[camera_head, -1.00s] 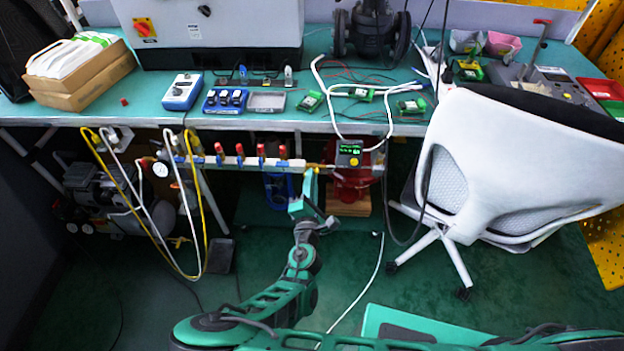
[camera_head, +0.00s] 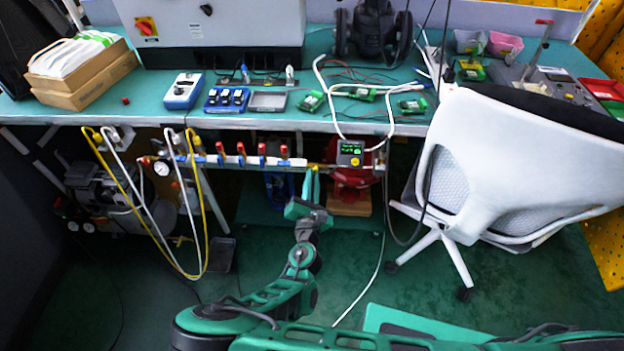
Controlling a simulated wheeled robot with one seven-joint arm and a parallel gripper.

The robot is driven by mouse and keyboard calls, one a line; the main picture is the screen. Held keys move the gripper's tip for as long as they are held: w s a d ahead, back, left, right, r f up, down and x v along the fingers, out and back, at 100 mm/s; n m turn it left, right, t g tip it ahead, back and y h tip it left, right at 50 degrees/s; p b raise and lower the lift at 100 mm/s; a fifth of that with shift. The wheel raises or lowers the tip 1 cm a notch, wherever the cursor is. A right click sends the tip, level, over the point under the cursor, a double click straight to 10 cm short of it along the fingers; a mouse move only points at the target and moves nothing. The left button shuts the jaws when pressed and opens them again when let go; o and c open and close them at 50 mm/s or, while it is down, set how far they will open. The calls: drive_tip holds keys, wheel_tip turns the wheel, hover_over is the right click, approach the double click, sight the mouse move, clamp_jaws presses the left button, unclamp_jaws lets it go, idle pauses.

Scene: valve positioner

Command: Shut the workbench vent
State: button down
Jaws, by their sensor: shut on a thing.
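A pipe manifold (camera_head: 232,161) runs under the front edge of the workbench, with several red-handled valves (camera_head: 262,150) along it. My gripper (camera_head: 314,171) reaches up to the pipe just left of this box. Its jaws are shut on a small part there, apparently the vent handle. The jaws and the distance hide that part, and I cannot tell its angle.
The green workbench top (camera_head: 330,122) overhangs just above my gripper. Yellow and white hoses (camera_head: 205,235) hang at the left. A white office chair (camera_head: 490,165) stands at the right. A red device (camera_head: 352,188) sits behind the manifold. The floor between is mostly clear.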

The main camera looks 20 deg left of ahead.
drive_tip(key=n, duration=0.6)
drive_tip(key=shift+w+d+r, duration=0.1)
drive_tip(key=shift+n, duration=0.3)
idle(0.3)
drive_tip(key=c, duration=1.9)
unclamp_jaws()
drive_tip(key=shift+o, duration=0.2)
drive_tip(key=shift+s, duration=0.2)
